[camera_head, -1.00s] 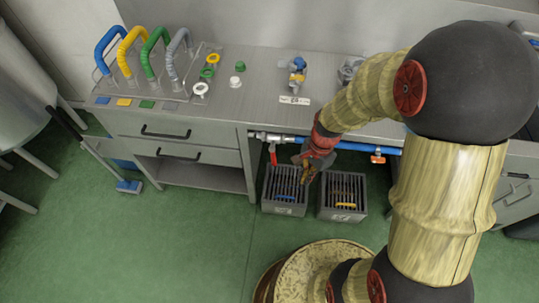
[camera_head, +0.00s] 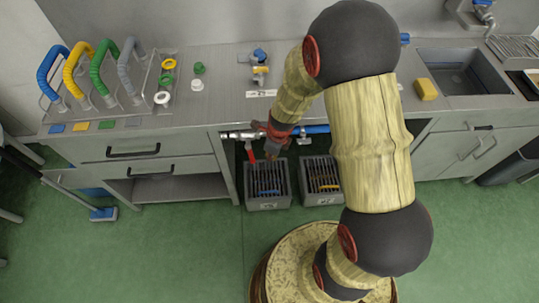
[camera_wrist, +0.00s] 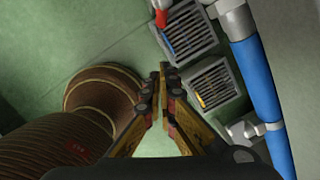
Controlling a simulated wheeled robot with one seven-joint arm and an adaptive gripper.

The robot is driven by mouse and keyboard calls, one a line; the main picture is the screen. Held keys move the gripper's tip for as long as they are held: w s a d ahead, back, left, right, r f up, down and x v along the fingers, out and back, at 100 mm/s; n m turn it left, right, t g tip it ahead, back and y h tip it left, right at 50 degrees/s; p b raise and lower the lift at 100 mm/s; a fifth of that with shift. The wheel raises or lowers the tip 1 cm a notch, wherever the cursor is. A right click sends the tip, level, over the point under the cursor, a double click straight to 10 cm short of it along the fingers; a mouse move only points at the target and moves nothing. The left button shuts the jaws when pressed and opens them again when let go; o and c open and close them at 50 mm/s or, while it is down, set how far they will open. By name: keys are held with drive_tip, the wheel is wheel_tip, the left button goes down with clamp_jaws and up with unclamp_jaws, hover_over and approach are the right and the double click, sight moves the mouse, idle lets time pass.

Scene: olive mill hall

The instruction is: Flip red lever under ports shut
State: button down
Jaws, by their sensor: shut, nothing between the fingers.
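The red lever (camera_head: 250,153) hangs down from a metal valve on the pipe under the counter in the head view. It also shows at the top edge of the wrist view (camera_wrist: 161,18). The blue pipe (camera_head: 316,129) runs right from the valve and passes behind my arm. My gripper (camera_head: 270,152) is just right of the lever in the head view, and a gap between them is hard to judge there. In the wrist view my gripper (camera_wrist: 163,76) has its fingertips together and empty, apart from the lever. Blue and yellow port fittings (camera_head: 260,72) stand on the counter above.
Two grey slatted crates, a left one (camera_head: 267,204) and a right one (camera_head: 323,199), stand on the floor below the pipe. The cabinet side (camera_head: 229,172) bounds the opening on the left. A second pipe fitting (camera_wrist: 243,129) shows in the wrist view. Green floor is clear in front.

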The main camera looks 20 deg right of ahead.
sight(251, 154)
drive_tip(key=w+a+f+b, duration=0.3)
drive_tip(key=f, duration=0.3)
drive_tip(key=shift+w+b, duration=0.4)
drive_tip(key=shift+a+p, duration=0.2)
drive_tip(key=shift+p, duration=0.1)
drive_tip(key=shift+w+a+f+p, duration=0.25)
drive_tip(key=shift+w+a+p, duration=0.2)
drive_tip(key=shift+p, duration=0.45)
drive_tip(key=shift+s+d, duration=0.1)
